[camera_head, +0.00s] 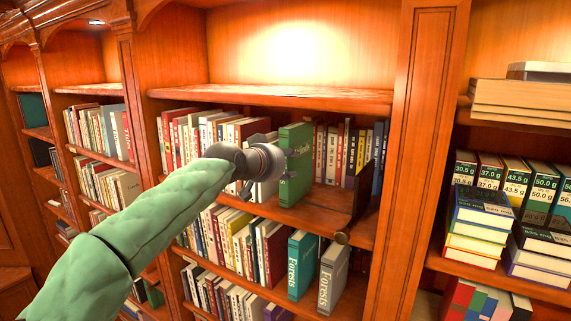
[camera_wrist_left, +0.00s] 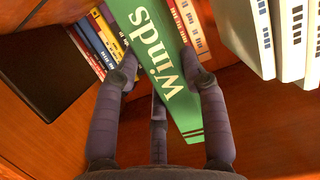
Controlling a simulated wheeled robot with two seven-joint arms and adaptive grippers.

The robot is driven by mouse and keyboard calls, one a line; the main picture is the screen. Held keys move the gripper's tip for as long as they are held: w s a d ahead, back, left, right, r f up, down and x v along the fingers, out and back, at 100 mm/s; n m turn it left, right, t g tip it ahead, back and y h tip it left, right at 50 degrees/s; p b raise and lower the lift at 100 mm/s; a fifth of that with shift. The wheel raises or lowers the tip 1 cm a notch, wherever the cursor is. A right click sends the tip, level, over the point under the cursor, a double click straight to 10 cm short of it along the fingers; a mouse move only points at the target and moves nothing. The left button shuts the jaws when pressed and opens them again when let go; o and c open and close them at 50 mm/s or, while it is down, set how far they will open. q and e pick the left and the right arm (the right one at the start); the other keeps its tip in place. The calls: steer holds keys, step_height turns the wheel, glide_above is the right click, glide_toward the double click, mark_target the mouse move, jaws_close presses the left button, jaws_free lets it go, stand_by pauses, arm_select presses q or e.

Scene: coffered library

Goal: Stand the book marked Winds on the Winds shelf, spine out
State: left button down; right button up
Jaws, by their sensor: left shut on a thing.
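The green book marked Winds (camera_head: 296,168) is upright at the middle shelf, spine towards the room, in the head view. Its white lettering shows in the left wrist view (camera_wrist_left: 160,55). My left gripper (camera_head: 285,163) is shut on it, with fingers (camera_wrist_left: 166,78) on both sides of the spine. The book stands among the row on the middle shelf (camera_head: 310,212); whether its bottom touches the board is unclear. The lettering on the head view's spine is partly covered by the fingers. My right gripper is not in view.
Right of the book, smaller books (camera_head: 345,150) stand further back, with a dark upright panel (camera_head: 364,185) beside them. Bare board shows in front of them. Books marked Forests (camera_head: 301,262) stand on the shelf below. A wooden post (camera_head: 418,150) divides the bays.

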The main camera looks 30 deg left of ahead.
arm_select(q)
steer(key=shift+f, duration=0.1)
stand_by(0.5)
steer(key=c, duration=0.6)
jaws_free()
steer(key=v, duration=1.2)
steer(key=shift+s, duration=0.1)
steer(key=shift+f, duration=0.1)
